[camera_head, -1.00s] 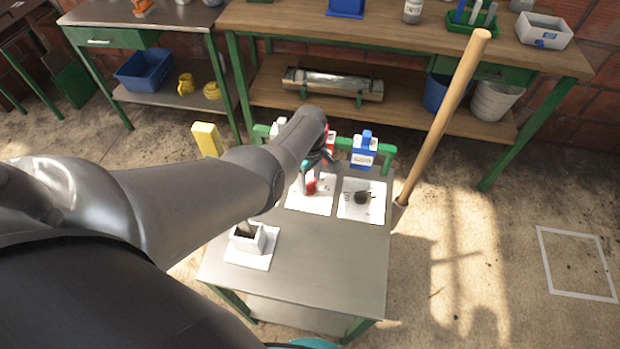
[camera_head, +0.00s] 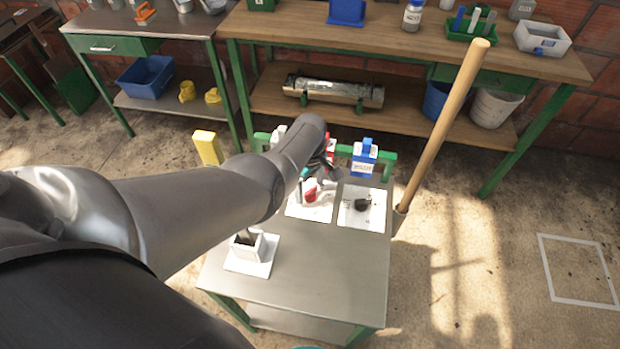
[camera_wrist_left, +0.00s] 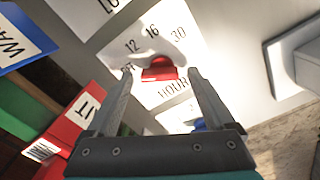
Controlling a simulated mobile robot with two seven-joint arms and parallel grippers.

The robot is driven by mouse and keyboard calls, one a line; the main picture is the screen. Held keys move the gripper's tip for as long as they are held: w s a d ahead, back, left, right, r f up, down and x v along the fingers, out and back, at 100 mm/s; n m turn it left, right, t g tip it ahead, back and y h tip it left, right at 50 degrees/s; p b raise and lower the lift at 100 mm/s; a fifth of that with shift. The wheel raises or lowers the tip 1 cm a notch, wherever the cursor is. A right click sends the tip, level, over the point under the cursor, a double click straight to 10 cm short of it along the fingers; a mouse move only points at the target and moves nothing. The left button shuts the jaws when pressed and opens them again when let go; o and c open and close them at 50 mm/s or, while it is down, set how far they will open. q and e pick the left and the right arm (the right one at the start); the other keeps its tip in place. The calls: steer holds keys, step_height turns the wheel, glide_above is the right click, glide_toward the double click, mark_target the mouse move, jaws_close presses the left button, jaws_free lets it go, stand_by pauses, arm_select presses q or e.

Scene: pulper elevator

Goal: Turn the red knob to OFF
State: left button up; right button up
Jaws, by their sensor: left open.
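The red knob (camera_head: 310,195) sits on a white plate (camera_head: 318,212) at the back of the small metal table, partly behind my left gripper. In the left wrist view the red knob (camera_wrist_left: 160,70) is on a white dial printed with 12, 16, 30 and HOUR. My left gripper (camera_wrist_left: 160,75) is open, its two fingers appearing on either side of the knob, with nothing held. Whether the fingers touch the knob cannot be told. In the head view the gripper (camera_head: 310,183) is small and partly hidden by my arm. My right gripper is out of view.
A dark knob on a second white plate (camera_head: 350,217) is just right. Blue (camera_head: 363,160) and red (camera_wrist_left: 75,130) labelled blocks stand behind. A white box (camera_head: 250,248) sits front left on the metal table (camera_head: 310,285). A long wooden handle (camera_head: 445,120) leans at the table's right.

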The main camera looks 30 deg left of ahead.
mark_target(310, 190)
arm_select(q)
step_height(310, 190, up, 15)
steer(key=p, duration=0.8)
